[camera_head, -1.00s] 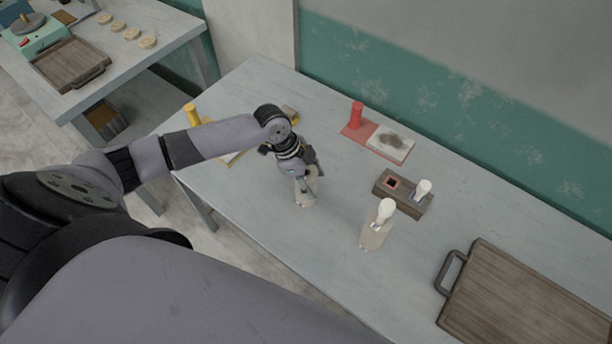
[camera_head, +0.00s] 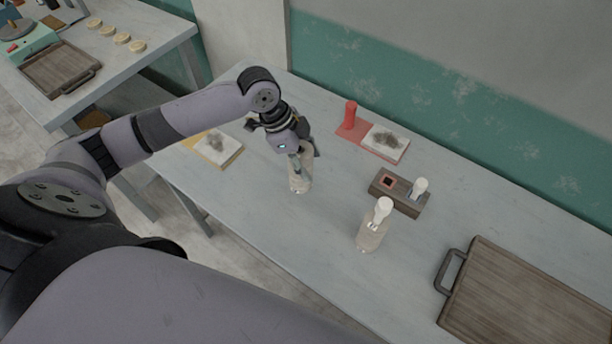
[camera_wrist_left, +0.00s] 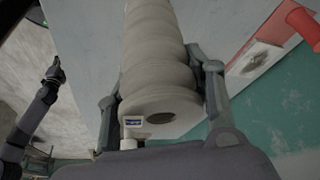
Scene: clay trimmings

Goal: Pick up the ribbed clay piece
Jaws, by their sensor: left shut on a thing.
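The ribbed clay piece (camera_head: 299,182) is a pale, beige, roughly upright column near the middle of the table in the head view. My left gripper (camera_head: 303,160) is shut on its upper part from above. In the left wrist view the ribbed clay piece (camera_wrist_left: 155,55) runs between the two fingers of my left gripper (camera_wrist_left: 160,85), its ridges plain and a dark round hollow in its near end. I cannot tell for sure whether its lower end clears the table. A small dark gripper (camera_wrist_left: 54,74) on an arm shows at the left of the wrist view, too small to read.
A pale bottle (camera_head: 371,236) with a white top stands right of the piece. Behind it are a wooden block (camera_head: 408,202) and a red stand (camera_head: 351,128) with a smudged white tile (camera_head: 385,142). Another smudged tile (camera_head: 218,151) lies left. A wooden tray (camera_head: 530,300) is at right.

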